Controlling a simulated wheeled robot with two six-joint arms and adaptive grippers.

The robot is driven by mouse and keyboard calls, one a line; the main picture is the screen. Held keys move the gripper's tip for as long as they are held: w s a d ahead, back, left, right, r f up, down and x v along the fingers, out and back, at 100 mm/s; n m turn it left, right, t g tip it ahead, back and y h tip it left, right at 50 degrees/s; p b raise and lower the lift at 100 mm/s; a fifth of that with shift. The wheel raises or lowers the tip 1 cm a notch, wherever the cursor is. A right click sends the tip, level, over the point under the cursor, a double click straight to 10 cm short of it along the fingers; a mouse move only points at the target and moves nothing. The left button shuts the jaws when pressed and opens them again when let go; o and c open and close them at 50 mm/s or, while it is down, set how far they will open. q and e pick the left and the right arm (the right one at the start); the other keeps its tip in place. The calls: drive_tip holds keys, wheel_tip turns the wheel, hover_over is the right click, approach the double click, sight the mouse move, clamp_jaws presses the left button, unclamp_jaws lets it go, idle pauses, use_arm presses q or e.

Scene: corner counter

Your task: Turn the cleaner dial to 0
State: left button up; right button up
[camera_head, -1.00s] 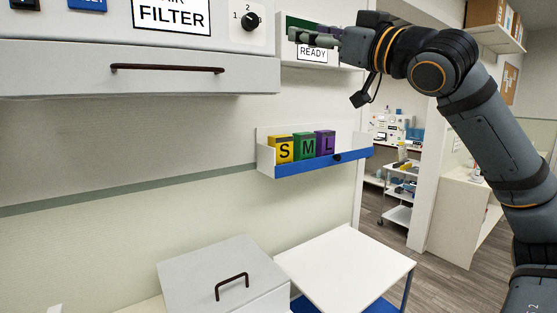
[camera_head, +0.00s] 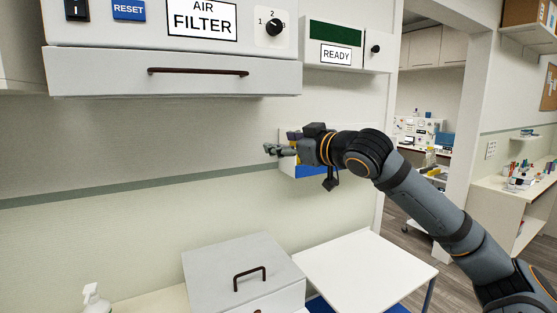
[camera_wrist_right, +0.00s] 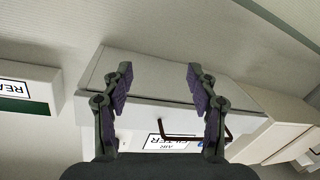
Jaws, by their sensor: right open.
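The cleaner dial (camera_head: 275,27) is a round black knob on a white plate at the right of the air filter unit's front (camera_head: 150,35). Marks 1 and 2 show around it; I cannot make out a 0 or the exact pointer direction. My right gripper (camera_head: 270,149) is below the unit and the dial, apart from both, pointing left in the head view. In the right wrist view, its two fingers (camera_wrist_right: 160,80) are spread with nothing between them. The unit's AIR FILTER label (camera_wrist_right: 172,142) shows upside down beyond them. I do not make out the dial there. My left gripper is not in view.
A dark handle (camera_head: 198,71) runs along the unit's lower front. A READY box (camera_head: 336,54) with its own black knob (camera_head: 375,49) is to the right. A wall shelf (camera_head: 305,171) is partly hidden behind my right gripper. A grey lidded box (camera_head: 235,270) stands below.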

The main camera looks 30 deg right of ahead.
drive_tip(key=shift+g, duration=0.3)
drive_tip(key=shift+w+a+f, duration=0.15)
drive_tip(key=shift+w+f, duration=0.05)
drive_tip(key=shift+f, duration=0.5)
drive_tip(key=shift+w+a+f, duration=0.1)
drive_tip(key=shift+w+f, duration=0.15)
drive_tip(key=shift+f, duration=0.45)
drive_tip(key=shift+w+a+f, duration=0.15)
drive_tip(key=shift+w+f, duration=0.05)
drive_tip(key=shift+f, duration=0.5)
